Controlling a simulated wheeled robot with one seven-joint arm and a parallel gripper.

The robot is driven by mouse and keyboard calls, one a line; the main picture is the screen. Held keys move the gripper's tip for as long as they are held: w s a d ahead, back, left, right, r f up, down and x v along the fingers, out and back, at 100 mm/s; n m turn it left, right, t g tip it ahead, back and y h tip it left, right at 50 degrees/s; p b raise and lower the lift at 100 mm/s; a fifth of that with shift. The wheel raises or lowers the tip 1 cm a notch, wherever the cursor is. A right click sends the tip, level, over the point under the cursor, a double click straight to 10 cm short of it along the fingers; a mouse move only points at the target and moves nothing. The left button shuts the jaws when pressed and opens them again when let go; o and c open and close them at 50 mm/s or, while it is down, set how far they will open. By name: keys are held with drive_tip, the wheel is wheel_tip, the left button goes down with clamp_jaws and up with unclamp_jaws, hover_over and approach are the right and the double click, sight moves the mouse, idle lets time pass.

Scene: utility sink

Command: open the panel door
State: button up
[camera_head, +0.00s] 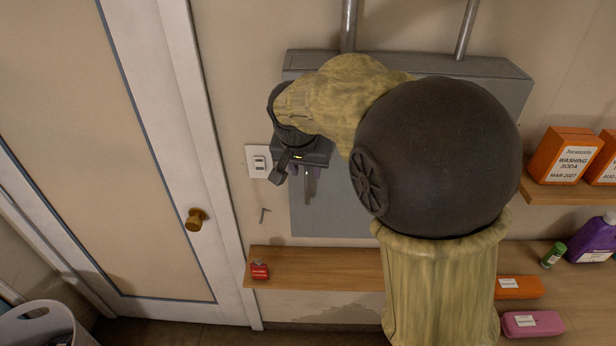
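The grey metal panel (340,217) is mounted on the wall, with its lower left front showing below my arm. Its upper edge and right end show above and beside the arm. My arm covers most of its front, so its door's seams and right side are hidden. My gripper (304,182) is at the left part of the panel front, pointing down and toward it. Its purplish fingers are small and partly hidden by the dark wrist. A narrow grey piece shows at the fingers; I cannot tell whether it is a handle or whether they touch it.
A light switch (259,161) and a small hook (264,215) are left of the panel. A wooden shelf (330,271) below holds a red item (259,271). A door with a brass knob (196,219) is at left. Orange boxes (564,156) and bottles (594,240) are at right.

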sight(308, 181)
drive_tip(key=p+x, duration=0.1)
drive_tip(key=x, duration=0.5)
drive_tip(key=shift+f, duration=0.1)
clamp_jaws()
